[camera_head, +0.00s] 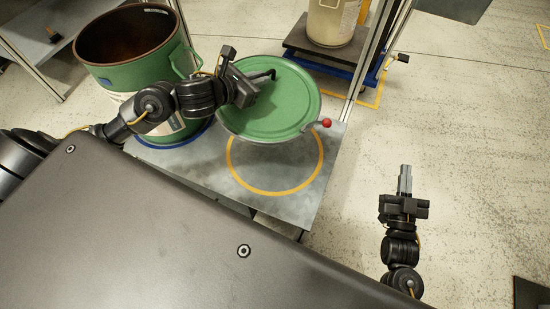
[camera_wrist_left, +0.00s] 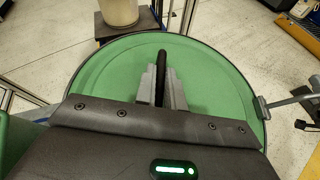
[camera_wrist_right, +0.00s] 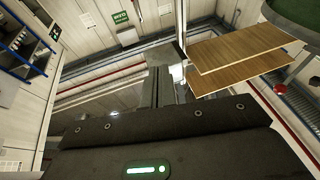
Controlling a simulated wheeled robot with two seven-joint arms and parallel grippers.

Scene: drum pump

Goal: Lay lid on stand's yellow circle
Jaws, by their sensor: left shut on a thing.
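The round green lid (camera_head: 290,105) hangs above the metal stand (camera_head: 205,172), over the back part of the yellow circle (camera_head: 229,160). The front of the circle and its inside are bare. My left gripper (camera_head: 259,77) is shut on the lid's black handle, which stands between its fingers in the left wrist view (camera_wrist_left: 163,85). A lever with a red knob (camera_head: 326,123) sticks out from the lid's right rim. The lid looks slightly tilted; its exact height above the stand cannot be told. My right gripper (camera_head: 405,180) is shut and empty, over the floor to the right.
An open green drum (camera_head: 110,74) stands on the blue circle at the left of the stand, close to my left arm. A frame post (camera_head: 366,60) rises behind the stand's right corner. A pale drum (camera_head: 331,22) stands on a platform behind. The right floor is mostly clear.

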